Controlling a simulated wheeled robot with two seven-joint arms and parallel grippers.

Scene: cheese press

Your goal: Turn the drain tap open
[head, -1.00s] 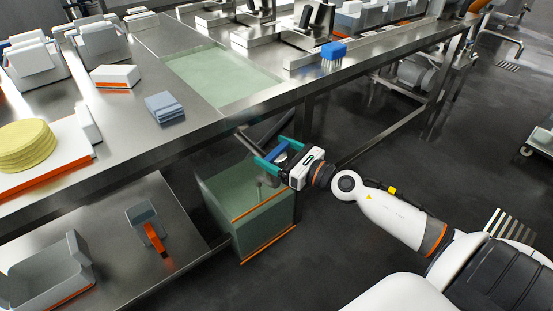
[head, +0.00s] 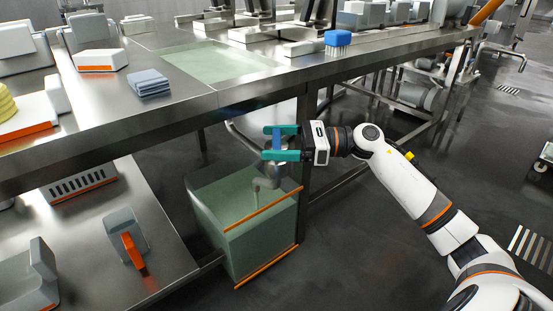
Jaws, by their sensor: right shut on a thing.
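The drain tap (head: 267,182) hangs at the end of a bent metal pipe (head: 240,132) under the worktop, with its outlet over a translucent green bin. Its blue lever (head: 277,139) stands upright between the teal fingers of my right gripper (head: 277,143). The right gripper is shut on the lever, reaching in from the right below the table edge. The fingers hide part of the tap body. I cannot tell whether liquid is running from the outlet. My left gripper is not in view.
The green bin (head: 228,256) with orange edging stands on the floor beside a table leg (head: 304,190). The steel worktop (head: 190,105) overhangs the tap. A lower shelf (head: 165,240) at left holds a grey block with an orange handle (head: 132,250). Floor to the right is open.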

